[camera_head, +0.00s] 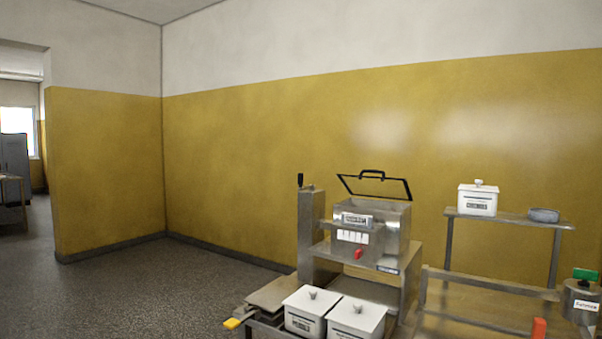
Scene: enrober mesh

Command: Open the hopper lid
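The hopper (393,217) is a steel box on top of the machine, right of centre in the head view. Its lid (408,188) is a dark frame with a see-through middle and a black handle (372,173) on its upper edge. The lid stands raised and tilted above the hopper, with wall showing through it. I cannot tell its exact angle or see its hinge clearly. Neither of my grippers is in view.
Two white lidded bins (306,309) stand low in front of the machine. A steel shelf (508,216) at the right holds a white lidded box (478,199) and a grey dish (544,215). A labelled canister (580,300) stands at the right edge. The floor (150,290) at left is clear.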

